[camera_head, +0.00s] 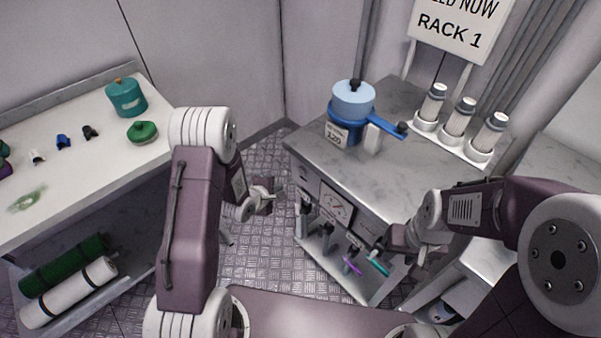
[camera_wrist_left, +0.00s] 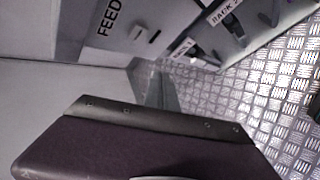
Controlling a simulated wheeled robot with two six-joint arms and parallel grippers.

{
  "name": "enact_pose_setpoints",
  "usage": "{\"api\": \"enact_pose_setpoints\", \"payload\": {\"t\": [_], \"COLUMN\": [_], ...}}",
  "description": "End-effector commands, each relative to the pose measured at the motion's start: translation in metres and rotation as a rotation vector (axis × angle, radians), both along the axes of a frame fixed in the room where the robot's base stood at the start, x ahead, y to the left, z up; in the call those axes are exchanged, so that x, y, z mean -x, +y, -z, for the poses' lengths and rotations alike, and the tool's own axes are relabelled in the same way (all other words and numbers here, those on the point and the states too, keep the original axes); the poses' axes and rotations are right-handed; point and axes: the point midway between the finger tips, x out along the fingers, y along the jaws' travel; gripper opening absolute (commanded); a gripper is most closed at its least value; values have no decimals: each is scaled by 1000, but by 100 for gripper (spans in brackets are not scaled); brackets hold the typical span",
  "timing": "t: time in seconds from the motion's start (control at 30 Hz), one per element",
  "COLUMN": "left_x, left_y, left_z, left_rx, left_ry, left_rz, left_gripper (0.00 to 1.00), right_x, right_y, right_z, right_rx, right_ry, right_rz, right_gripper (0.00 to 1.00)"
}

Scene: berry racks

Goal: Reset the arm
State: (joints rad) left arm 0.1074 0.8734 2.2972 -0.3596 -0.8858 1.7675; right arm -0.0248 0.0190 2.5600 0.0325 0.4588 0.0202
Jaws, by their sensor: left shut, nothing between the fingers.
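My left arm comes in from the left, with its gripper (camera_head: 268,193) shut and empty over the metal floor between the two counters. It touches nothing that I can see. My right arm comes in from the right; its gripper (camera_head: 376,254) is low in front of the grey counter, close to the tools hanging there. It is too small to tell whether its fingers are open. In the left wrist view, a purple panel with a dark edge, probably part of my own body, fills the bottom, so the fingers are not clear.
The grey counter (camera_head: 305,146) holds a blue pot (camera_head: 352,101) and several white-grey cylinders in a holder. A RACK 1 sign (camera_head: 450,32) stands behind. The white table (camera_head: 75,140) at left has a teal pot (camera_head: 126,97) and small items. Patterned floor (camera_head: 262,245) lies between.

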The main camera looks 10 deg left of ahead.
Motion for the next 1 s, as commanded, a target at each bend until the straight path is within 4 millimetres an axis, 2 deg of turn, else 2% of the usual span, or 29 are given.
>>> {"api": "enact_pose_setpoints", "payload": {"t": [0.4,0.47,0.57,0.6,0.67,0.7,0.77,0.8,0.9,1.0], "left_x": [0,-6,-25,-33,-35,-28,-9,10,65,117], "left_y": [-2,-4,-12,-15,-16,-14,-8,-3,7,11], "left_z": [0,-10,-55,-84,-125,-143,-159,-163,-152,-134], "left_rx": [0,-2,-11,-15,-49,-116,-268,-385,-618,-745], "left_ry": [-1,-22,-118,-173,-217,-215,-174,-121,48,204], "left_rz": [4,11,31,34,32,50,114,181,404,655], "left_gripper": [0,0,0,0,0,0,0,0,0,0], "right_x": [0,0,0,0,0,0,0,0,0,0], "right_y": [0,0,0,0,0,0,0,0,0,0], "right_z": [0,0,0,0,0,0,0,0,0,0], "right_rx": [0,0,0,0,0,0,0,0,0,0], "right_ry": [0,0,0,0,0,0,0,0,0,0], "right_rz": [0,0,0,0,0,0,0,0,0,0], "right_gripper": [36,36,36,36,36,36,36,36,36,36]}}
